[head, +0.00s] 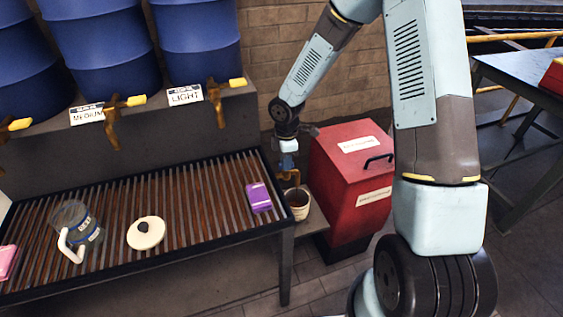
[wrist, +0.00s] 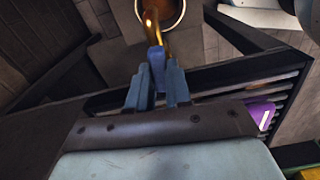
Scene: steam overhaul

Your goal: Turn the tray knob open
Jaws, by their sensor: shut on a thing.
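The tray knob is a small blue handle (wrist: 156,58) on a brass tap (wrist: 165,40), in the middle of the wrist view. My gripper (wrist: 157,80) is shut on the knob, with one blue finger on each side of it. In the head view my gripper (head: 287,163) reaches down beside the right end of the slatted tray (head: 115,205). The brass tap (head: 291,178) shows just below it. A bucket (head: 298,208) stands under the tap, and its rim also shows at the top of the wrist view. The knob is hard to make out in the head view.
A red bin (head: 345,180) stands close to the right of my gripper. A purple packet (head: 258,197), a white round lid (head: 146,233) and a clear jug (head: 72,222) are on the tray. Blue drums (head: 110,50) with yellow-handled taps stand behind.

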